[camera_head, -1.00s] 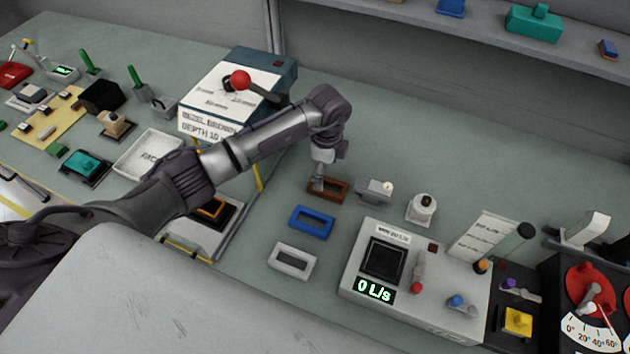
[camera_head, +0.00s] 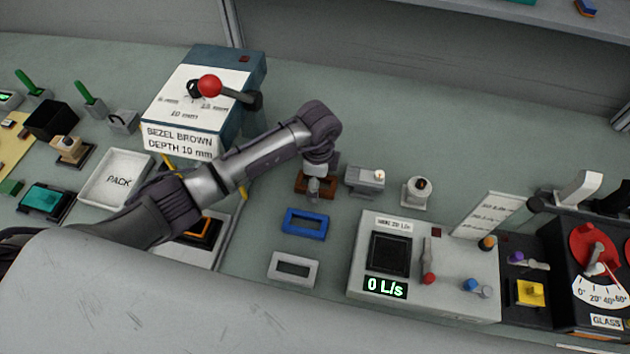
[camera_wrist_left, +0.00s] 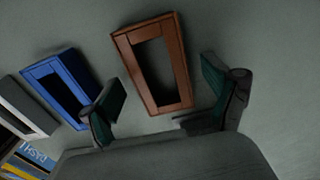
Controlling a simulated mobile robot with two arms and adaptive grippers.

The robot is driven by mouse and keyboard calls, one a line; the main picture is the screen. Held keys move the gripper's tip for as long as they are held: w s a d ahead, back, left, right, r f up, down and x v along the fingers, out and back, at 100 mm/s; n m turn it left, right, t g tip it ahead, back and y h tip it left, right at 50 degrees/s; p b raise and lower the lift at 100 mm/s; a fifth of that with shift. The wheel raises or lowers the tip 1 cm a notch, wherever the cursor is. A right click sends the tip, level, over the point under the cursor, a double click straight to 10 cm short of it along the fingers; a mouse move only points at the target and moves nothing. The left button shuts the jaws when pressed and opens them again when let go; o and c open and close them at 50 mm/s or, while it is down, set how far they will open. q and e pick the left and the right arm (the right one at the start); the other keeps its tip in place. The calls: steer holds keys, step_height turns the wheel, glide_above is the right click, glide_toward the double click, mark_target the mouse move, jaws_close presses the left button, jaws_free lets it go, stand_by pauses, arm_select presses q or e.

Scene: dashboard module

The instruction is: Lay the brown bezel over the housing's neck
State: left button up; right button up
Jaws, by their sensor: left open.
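The brown bezel (camera_head: 329,183) is a rectangular frame lying flat on the bench, partly hidden by my left gripper in the head view. It shows whole in the left wrist view (camera_wrist_left: 178,55). My left gripper (camera_head: 314,194) is open above it, with its two fingers (camera_wrist_left: 163,85) on either side of the bezel's near end and apart from it. An orange-and-black part (camera_head: 203,231) on a pale base, partly behind my arm, may be the housing; I cannot make out its neck. My right gripper is not in view.
A blue bezel (camera_head: 305,224) and a light grey bezel (camera_head: 293,268) lie in front of the brown one. A grey switch block (camera_head: 365,180) stands just to its right. The 0 L/s console (camera_head: 425,265) is further right. A blue box (camera_head: 205,100) bears the label "BEZEL BROWN DEPTH 10 mm".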

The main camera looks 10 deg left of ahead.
arm_select(q)
steer(key=shift+a, duration=0.1)
steer(key=shift+a+f, duration=0.1)
steer(key=shift+f, duration=0.15)
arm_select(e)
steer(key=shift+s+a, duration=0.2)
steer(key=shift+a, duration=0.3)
arm_select(q)
steer(key=c, duration=1.1)
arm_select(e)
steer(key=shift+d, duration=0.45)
